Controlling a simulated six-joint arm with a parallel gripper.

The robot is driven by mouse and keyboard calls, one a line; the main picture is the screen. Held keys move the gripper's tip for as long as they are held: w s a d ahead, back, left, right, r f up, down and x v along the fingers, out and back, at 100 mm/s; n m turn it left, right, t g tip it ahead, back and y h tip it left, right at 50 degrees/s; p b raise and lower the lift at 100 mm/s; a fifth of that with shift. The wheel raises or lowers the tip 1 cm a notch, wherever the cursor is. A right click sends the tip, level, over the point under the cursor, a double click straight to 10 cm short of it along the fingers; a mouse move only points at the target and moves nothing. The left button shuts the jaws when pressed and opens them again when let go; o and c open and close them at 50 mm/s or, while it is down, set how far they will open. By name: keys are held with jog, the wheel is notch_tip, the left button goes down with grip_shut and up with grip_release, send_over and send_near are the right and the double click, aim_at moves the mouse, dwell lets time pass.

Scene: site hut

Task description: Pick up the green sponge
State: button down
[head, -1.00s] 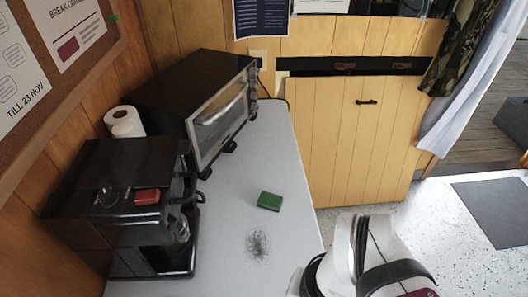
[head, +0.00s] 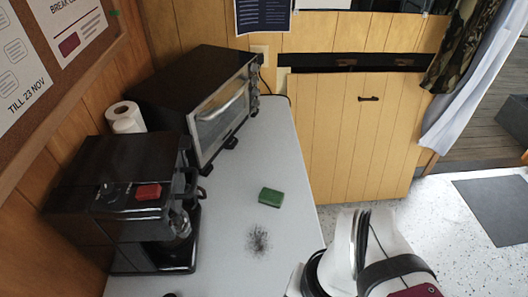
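The green sponge (head: 271,198) lies flat on the light grey counter (head: 250,165), near its right edge. Nothing touches it. Just below it in the picture is a dark speckled patch (head: 258,241) on the counter. A white and black part of my arm shows at the bottom right, beyond the counter's right edge. My gripper's fingers cannot be made out.
A black coffee machine (head: 125,185) with a red item (head: 148,191) on top stands at the left. Behind it are a paper roll (head: 124,117) and a toaster oven (head: 190,95). The counter around the sponge is clear.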

dwell(0.3)
grip_release()
dwell(0.4)
jog(key=shift+w+r, duration=0.1)
jog(key=w+r, duration=0.3)
jog(key=w, duration=0.6)
jog(key=h, duration=0.2)
send_over(271, 195)
notch_tip(271, 195, down, 8)
jog(key=shift+n, duration=0.3)
notch_tip(271, 195, down, 16)
jog(key=shift+r, duration=0.1)
